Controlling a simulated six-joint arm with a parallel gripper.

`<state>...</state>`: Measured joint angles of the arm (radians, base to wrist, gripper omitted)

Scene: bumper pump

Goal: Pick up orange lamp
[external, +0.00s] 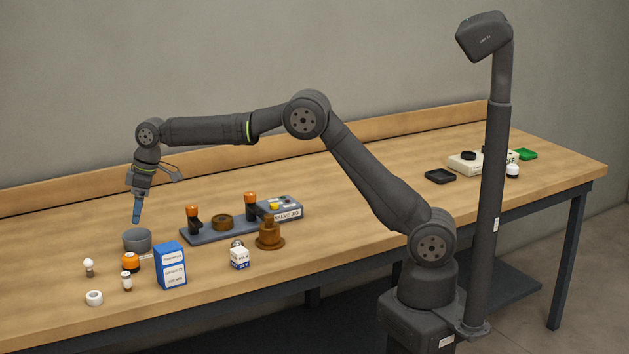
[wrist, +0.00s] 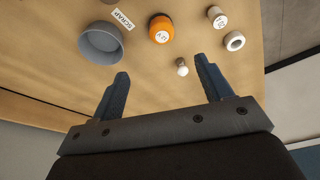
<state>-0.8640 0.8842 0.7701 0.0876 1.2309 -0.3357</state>
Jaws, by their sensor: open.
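The orange lamp (external: 130,261) is a small orange dome with a dark base at the left of the table in the external view. It stands between the grey bowl and the small white-capped bottle. In the wrist view the orange lamp (wrist: 161,29) is at the top centre, beyond the fingertips, with a white label on it. My gripper (external: 136,222) is above the table over the grey bowl's area, pointing down. In the wrist view my gripper (wrist: 162,82) has its two blue fingers wide apart with nothing between them. It is apart from the lamp.
A grey bowl (wrist: 101,43) lies left of the lamp. A small white bulb (wrist: 182,67), a white ring (wrist: 234,41) and a small bottle (wrist: 217,17) are to its right. A blue box (external: 170,265) and a dark fixture plate (external: 228,234) stand nearby. The table's middle right is clear.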

